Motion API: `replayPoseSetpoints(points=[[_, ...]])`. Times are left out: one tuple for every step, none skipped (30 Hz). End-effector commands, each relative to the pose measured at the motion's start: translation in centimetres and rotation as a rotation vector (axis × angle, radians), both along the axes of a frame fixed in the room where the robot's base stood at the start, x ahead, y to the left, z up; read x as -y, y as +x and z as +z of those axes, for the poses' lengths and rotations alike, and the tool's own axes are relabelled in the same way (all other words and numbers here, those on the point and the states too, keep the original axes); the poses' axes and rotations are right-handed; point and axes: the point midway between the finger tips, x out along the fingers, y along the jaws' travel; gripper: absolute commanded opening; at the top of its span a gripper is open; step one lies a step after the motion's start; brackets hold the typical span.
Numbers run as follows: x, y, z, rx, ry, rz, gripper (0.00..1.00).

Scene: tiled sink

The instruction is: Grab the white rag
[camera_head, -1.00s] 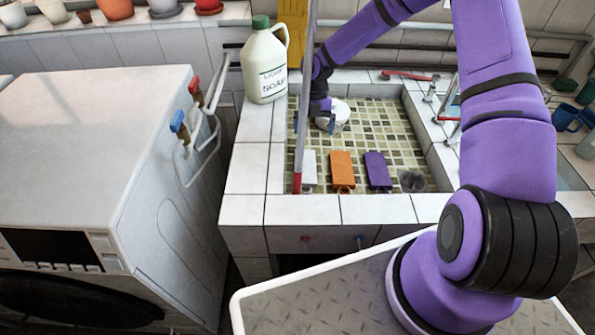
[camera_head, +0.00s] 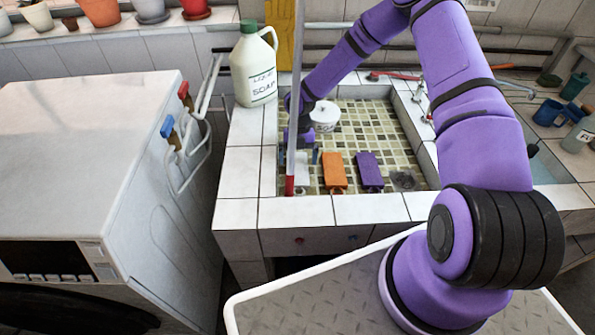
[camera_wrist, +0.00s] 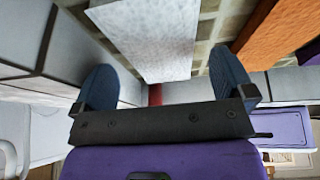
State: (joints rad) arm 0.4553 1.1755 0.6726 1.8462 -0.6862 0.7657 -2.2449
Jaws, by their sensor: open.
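The white rag (camera_head: 303,173) hangs or lies at the near left of the tiled sink, partly hidden by my gripper and a pole. In the wrist view the white rag (camera_wrist: 152,38) fills the upper middle, just beyond and between my fingertips. My gripper (camera_head: 300,156) is above the near left part of the sink, close to the rag. I cannot tell whether the fingers touch the rag.
An orange rag (camera_head: 334,172) and a purple rag (camera_head: 369,170) are to the right of the white one. A red-ended pole (camera_head: 290,184) stands close to my gripper. A white pot (camera_head: 325,116) is farther back in the sink. A soap jug (camera_head: 254,72) stands on the left ledge.

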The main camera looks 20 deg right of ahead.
Motion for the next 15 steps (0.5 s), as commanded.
replayPoseSetpoints(points=[[-0.2,-0.3,-0.8,-0.002,0.000,0.001,1.00],[-0.3,-0.4,-1.2,-0.001,0.000,0.000,1.00],[-0.4,-0.6,-1.6,-0.001,0.000,0.000,1.00],[-0.4,-0.7,-1.8,-0.001,0.000,-0.001,1.00],[-0.4,-0.7,-2.0,-0.001,0.000,-0.001,1.00],[-0.4,-0.8,-2.1,0.000,0.000,-0.001,1.00],[-0.4,-0.8,-2.2,0.001,0.000,-0.001,1.00],[-0.4,-0.8,-2.2,0.001,0.000,-0.001,1.00],[-0.4,-0.8,-2.2,0.001,0.000,-0.001,1.00],[-0.4,-0.8,-2.2,0.001,0.000,-0.001,1.00],[-0.4,-0.8,-2.2,0.001,0.000,-0.001,1.00],[-0.4,-0.8,-2.2,0.001,0.000,-0.001,0.98],[-0.4,-0.8,-2.1,0.001,0.000,-0.001,0.91],[-0.4,-0.8,-2.2,0.001,0.000,-0.001,0.84],[-0.4,-0.8,-2.1,0.001,0.000,-0.001,0.75]])
